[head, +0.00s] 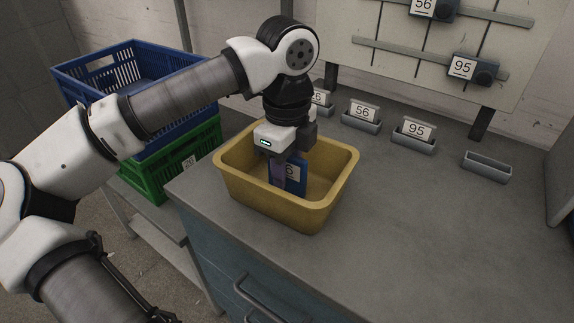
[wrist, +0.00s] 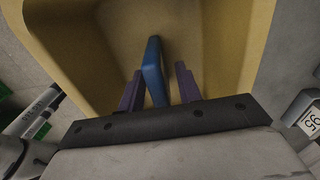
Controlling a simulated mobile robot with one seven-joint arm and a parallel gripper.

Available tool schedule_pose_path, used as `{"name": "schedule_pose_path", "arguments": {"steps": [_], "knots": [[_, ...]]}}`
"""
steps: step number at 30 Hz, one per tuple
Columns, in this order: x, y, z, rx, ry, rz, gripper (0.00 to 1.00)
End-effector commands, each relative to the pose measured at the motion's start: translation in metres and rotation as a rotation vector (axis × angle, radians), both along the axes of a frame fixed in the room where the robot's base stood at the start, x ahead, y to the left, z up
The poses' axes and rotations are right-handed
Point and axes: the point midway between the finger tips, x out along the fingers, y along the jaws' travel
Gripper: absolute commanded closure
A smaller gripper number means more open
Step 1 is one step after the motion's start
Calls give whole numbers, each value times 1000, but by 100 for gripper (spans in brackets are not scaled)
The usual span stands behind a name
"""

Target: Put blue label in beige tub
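The beige tub (head: 325,208) stands on the grey bench top; its inside and walls fill much of the wrist view (wrist: 80,40). The blue label (head: 297,184), with a white card ending in a 6, is inside the tub, roughly upright and slightly tilted. In the wrist view the blue label (wrist: 153,70) shows edge-on between the two purple fingers of my gripper (wrist: 160,88). The fingers are apart, with a visible gap to the label on the right side. I cannot tell whether the label touches the left finger or the tub floor.
Small grey holders with numbered cards, such as 56 (head: 362,115) and 95 (head: 415,132), line the back of the bench; one holder (head: 487,166) is empty. A blue crate (head: 75,80) sits on a green crate (head: 150,180) at left. The bench right of the tub is clear.

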Motion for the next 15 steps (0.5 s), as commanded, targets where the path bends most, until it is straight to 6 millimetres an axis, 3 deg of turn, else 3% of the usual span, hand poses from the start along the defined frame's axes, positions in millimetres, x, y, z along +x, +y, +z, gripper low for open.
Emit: {"name": "schedule_pose_path", "arguments": {"steps": [11,15], "knots": [[0,0,7,-1,-1,0,66],[1,0,31,3,-3,2,66]]}}
